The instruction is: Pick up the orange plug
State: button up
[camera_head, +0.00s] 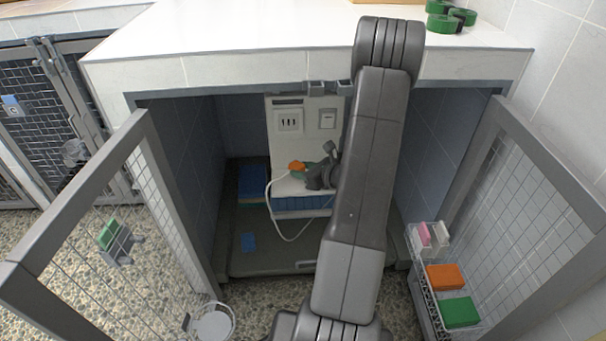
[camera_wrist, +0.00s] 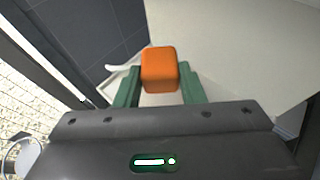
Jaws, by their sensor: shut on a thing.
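The orange plug (camera_head: 296,166) is inside the open kennel, in front of the pale panel, with a white cable trailing from it and looping down. In the wrist view the plug (camera_wrist: 160,69) is a rounded orange block between two green fingers. My gripper (camera_wrist: 160,88) is shut on it. In the head view my gripper (camera_head: 304,172) is at the plug, and my arm hides part of the kennel to the right. I cannot tell whether the plug touches the surface below it.
The pale panel (camera_head: 289,121) carries a socket and a switch. Mesh doors stand open at left (camera_head: 75,215) and right (camera_head: 545,225). A rack (camera_head: 422,290) with orange and green blocks is at the right. A blue item (camera_head: 248,243) lies on the kennel floor.

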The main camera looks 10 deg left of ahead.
jog(key=s+d+r, duration=0.1)
jog(key=s+d, duration=0.1)
jog(key=s, duration=0.7)
jog(key=s+d+r, duration=0.2)
jog(key=s+d, duration=0.1)
jog(key=s, duration=0.7)
jog(key=shift+d+r+p, duration=0.25)
jog(key=shift+r+p, duration=0.05)
jog(key=shift+p, duration=0.1)
jog(key=shift+w, duration=0.1)
